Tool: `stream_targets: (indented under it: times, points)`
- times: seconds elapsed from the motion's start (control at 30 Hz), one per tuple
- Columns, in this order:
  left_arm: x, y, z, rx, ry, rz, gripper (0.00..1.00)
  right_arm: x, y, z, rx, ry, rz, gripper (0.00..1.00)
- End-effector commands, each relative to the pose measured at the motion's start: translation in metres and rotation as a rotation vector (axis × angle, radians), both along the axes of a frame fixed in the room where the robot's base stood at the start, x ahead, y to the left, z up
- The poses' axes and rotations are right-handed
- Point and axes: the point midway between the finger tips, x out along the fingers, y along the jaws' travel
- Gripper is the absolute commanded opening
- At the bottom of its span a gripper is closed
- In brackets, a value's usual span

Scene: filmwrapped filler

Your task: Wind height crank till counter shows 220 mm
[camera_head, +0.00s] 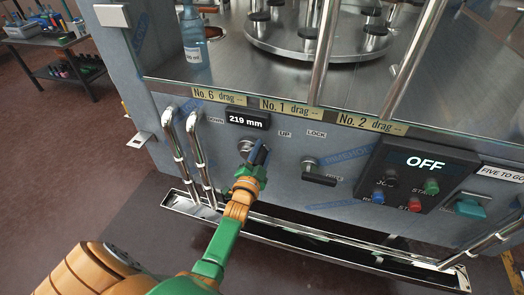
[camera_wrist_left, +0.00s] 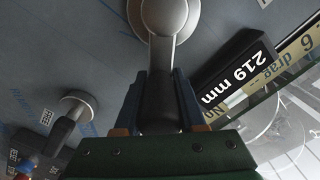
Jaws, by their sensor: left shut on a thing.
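The counter (camera_head: 247,119) on the machine's front panel reads 219 mm. It also shows upside down in the left wrist view (camera_wrist_left: 233,78). The height crank (camera_head: 247,146) sits just below the counter, between the DOWN and UP labels. In the left wrist view the crank's grey hub and arm (camera_wrist_left: 164,18) run down between my fingers. My left gripper (camera_head: 258,158) is shut on the crank's dark handle, which the fingers partly hide. The left wrist view shows both blue fingers (camera_wrist_left: 160,100) around it. My right gripper is not in view.
A black lock lever (camera_head: 319,178) is to the right under the LOCK label. The control box (camera_head: 418,180) shows OFF above several buttons. Bent steel rails (camera_head: 175,150) stand left of the crank. A steel trough (camera_head: 300,243) runs below. A blue bottle (camera_head: 193,40) stands on the deck above.

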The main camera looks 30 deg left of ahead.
Motion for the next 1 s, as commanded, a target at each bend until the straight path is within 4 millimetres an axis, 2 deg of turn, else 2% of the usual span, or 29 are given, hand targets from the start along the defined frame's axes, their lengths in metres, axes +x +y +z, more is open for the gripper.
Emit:
stream_targets:
  times: [0.17,0.2,0.3,0.57,0.63,0.9,1.0]
  points:
    - [-0.001,0.000,-0.003,-0.006,0.006,0.000,0.00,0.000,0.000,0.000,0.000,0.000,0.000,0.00]
    - [-0.001,0.000,-0.003,-0.006,0.006,0.000,0.45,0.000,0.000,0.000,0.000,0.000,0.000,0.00]
    - [-0.001,0.000,-0.002,-0.004,0.005,0.000,0.69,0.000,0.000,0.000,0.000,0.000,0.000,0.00]
    - [-0.001,0.000,-0.001,-0.002,0.001,0.000,0.69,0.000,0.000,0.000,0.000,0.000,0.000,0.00]
    - [-0.006,-0.002,0.000,-0.003,0.002,0.000,0.69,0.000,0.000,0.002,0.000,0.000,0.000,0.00]
    - [-0.059,-0.015,-0.002,-0.004,0.005,0.000,0.69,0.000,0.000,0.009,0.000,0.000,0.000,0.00]
    - [-0.068,-0.017,-0.002,-0.004,0.003,0.000,0.69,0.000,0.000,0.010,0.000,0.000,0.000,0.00]
